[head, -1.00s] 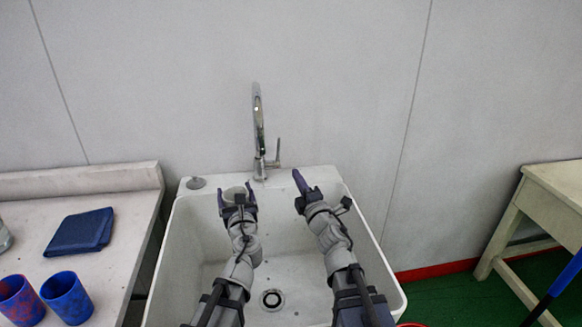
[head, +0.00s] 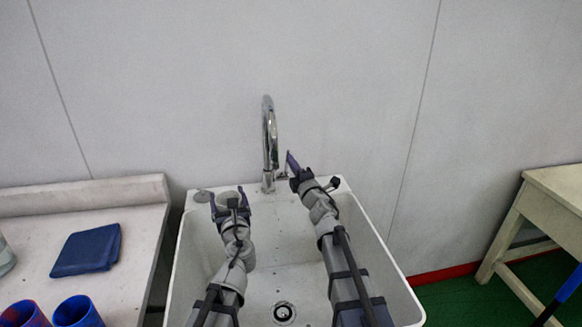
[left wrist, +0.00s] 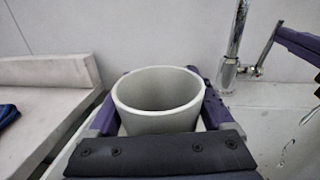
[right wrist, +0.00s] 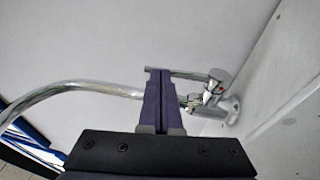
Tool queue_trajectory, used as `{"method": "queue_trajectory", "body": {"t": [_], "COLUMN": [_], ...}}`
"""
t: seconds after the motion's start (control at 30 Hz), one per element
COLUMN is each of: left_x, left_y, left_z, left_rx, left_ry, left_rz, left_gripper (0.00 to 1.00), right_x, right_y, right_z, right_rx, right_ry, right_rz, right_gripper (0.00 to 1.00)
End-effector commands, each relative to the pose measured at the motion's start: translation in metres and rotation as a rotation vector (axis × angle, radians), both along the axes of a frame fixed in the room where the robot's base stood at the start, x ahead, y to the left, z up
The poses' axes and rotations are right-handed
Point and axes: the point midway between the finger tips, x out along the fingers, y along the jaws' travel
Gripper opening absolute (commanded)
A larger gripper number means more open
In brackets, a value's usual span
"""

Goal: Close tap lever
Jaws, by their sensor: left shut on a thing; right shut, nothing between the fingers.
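The chrome tap (head: 269,145) stands at the back of the white sink. Its lever (right wrist: 192,75) sticks out from the tap body in the right wrist view. My right gripper (head: 290,158) is shut and empty, with its fingertips against or just beside the lever's free end; contact is not certain. The fingertips also show at the lever in the left wrist view (left wrist: 281,30). My left gripper (head: 229,204) is shut on a grey cup (left wrist: 150,122), held upright over the sink, left of the tap. Small streaks of water (left wrist: 308,116) show right of the cup.
The white sink (head: 405,300) has a drain (head: 284,312) in its floor. A counter (head: 135,225) at left holds a folded blue cloth (head: 87,249) and blue-red cups (head: 77,312). A wooden table (head: 545,190) stands at right. A wall is close behind the tap.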

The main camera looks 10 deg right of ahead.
Motion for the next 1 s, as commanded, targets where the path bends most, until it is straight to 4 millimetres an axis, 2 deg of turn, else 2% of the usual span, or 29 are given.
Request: {"method": "queue_trajectory", "body": {"t": [0.27,0.47,0.83,1.0], "left_x": [0.000,0.000,0.000,0.000], "left_y": [0.000,0.000,0.000,0.000], "left_z": [0.001,0.008,0.007,0.007], "left_rx": [0.000,0.000,0.000,0.000], "left_ry": [0.000,0.000,0.000,0.000], "left_rz": [0.000,0.000,0.000,0.000], "left_gripper": [0.31,0.31,0.31,0.31], "right_x": [0.001,0.023,0.026,0.019], "right_y": [0.000,0.002,0.002,0.003], "right_z": [0.001,0.008,0.007,0.008], "right_rx": [0.000,0.001,0.002,0.002], "right_ry": [0.000,0.000,-0.001,-0.001], "right_rz": [0.000,0.001,0.000,0.000], "right_gripper": [0.00,0.00,0.00,0.00]}}
